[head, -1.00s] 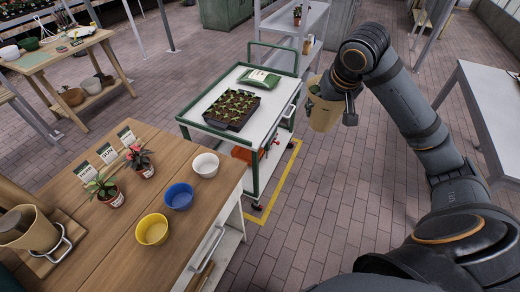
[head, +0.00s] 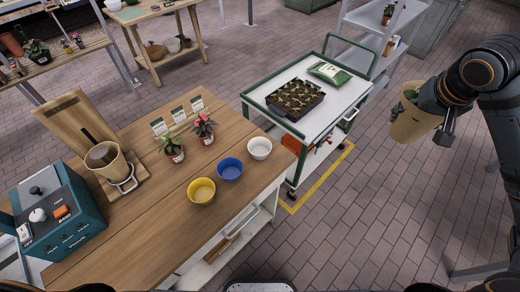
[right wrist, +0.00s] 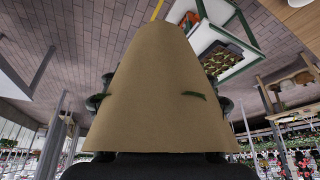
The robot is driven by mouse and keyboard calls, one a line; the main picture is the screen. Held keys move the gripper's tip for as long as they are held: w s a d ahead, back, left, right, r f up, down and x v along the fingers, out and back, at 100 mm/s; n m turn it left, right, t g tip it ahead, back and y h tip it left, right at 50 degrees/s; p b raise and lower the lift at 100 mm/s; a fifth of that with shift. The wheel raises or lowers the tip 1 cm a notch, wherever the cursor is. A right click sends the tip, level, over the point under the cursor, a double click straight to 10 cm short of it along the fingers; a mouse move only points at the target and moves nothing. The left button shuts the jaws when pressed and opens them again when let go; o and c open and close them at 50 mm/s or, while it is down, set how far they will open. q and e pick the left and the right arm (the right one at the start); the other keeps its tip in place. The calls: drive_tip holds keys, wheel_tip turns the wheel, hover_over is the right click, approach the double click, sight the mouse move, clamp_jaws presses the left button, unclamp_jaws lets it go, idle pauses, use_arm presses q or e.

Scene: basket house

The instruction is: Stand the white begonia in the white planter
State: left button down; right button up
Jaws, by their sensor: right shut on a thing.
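The white planter (head: 259,148) stands upright on the wooden table's right end, and it looks empty. My right gripper (head: 440,126) is shut on a tan paper-like sleeve (head: 412,124) with some green showing at its top. It holds the sleeve in the air right of the cart, well apart from the planter. The sleeve also fills the middle of the right wrist view (right wrist: 155,100). Its flowers are hidden, so I cannot tell whether it holds the white begonia. My left gripper is not in view.
A blue planter (head: 230,169) and a yellow planter (head: 201,191) stand beside the white one. Two potted plants (head: 172,148) (head: 204,128) stand behind. A green-framed cart (head: 340,108) with a seedling tray (head: 296,98) stands between table and sleeve. The paved floor at right is clear.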

sight(402, 134)
wheel_tip(402, 134, down, 6)
drive_tip(key=b, duration=0.6)
drive_tip(key=shift+w+r, duration=0.1)
drive_tip(key=shift+r, duration=0.1)
